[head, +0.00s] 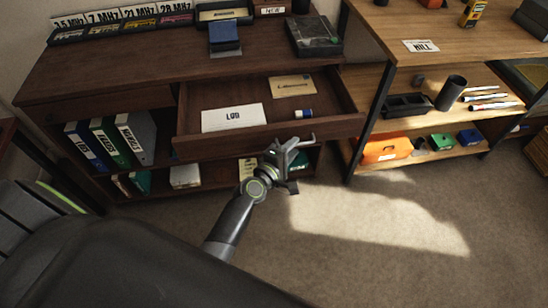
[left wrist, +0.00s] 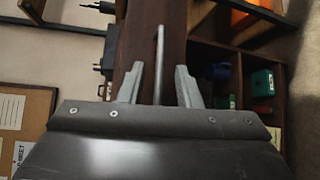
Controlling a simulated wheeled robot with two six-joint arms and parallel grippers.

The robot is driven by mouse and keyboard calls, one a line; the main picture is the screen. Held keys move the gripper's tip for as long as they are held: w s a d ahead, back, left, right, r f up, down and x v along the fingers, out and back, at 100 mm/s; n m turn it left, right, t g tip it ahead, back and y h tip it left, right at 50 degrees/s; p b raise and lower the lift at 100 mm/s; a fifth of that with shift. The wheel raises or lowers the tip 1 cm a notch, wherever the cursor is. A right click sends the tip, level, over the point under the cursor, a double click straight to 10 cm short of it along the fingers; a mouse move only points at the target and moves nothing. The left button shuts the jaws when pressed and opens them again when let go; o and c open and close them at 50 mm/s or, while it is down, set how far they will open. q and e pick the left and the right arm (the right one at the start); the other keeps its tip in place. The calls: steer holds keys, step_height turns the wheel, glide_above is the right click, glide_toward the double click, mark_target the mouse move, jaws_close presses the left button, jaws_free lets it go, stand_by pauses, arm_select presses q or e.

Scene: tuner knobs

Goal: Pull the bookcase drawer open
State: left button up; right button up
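The dark wood bookcase (head: 120,65) stands at the back left in the head view. Its drawer (head: 345,125) is out from the body, and its inside shows from above. A sheet reading "LOG" (head: 233,117), a tan envelope (head: 292,86) and a small blue-and-white item (head: 303,114) lie in it. My left gripper (head: 294,150) is at the drawer's front face. In the left wrist view a thin metal handle bar (left wrist: 159,50) passes between the separated fingers of this gripper (left wrist: 159,84), with gaps on both sides. My right gripper is not in view.
A lighter wood shelf unit (head: 405,75) with a black cup (head: 451,93) and an orange case (head: 387,149) stands close on the right. The carpet (head: 375,225) in front is clear.

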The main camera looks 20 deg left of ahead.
arm_select(q)
steer(key=b+v, duration=0.2)
steer(key=v, duration=1.4)
steer(key=shift+s, duration=0.35)
steer(key=s+a+f+m+g+y+p, duration=0.1)
steer(key=s+f+m+g, duration=0.25)
steer(key=f, duration=0.85)
steer(key=s+a+f+m+g+y+p, duration=0.1)
steer(key=s+a+f+m+g, duration=0.2)
steer(key=f, duration=1)
steer(key=s+a+f+m+g, duration=0.2)
steer(key=s+f, duration=0.3)
steer(key=s, duration=0.3)
steer(key=s+a+f+m+g+y+p, duration=0.1)
steer(key=s+a+f+m+g, duration=0.1)
steer(key=s+f+m, duration=0.3)
steer(key=s+a+f+m+g+y, duration=0.1)
steer(key=s+a+f+m+g, duration=0.1)
steer(key=s, duration=1)
step_height(320, 180, down, 3)
steer(key=shift+s+f+m+g+p, duration=0.2)
steer(key=shift+m+g+p, duration=0.15)
steer(key=shift+m+g, duration=0.6)
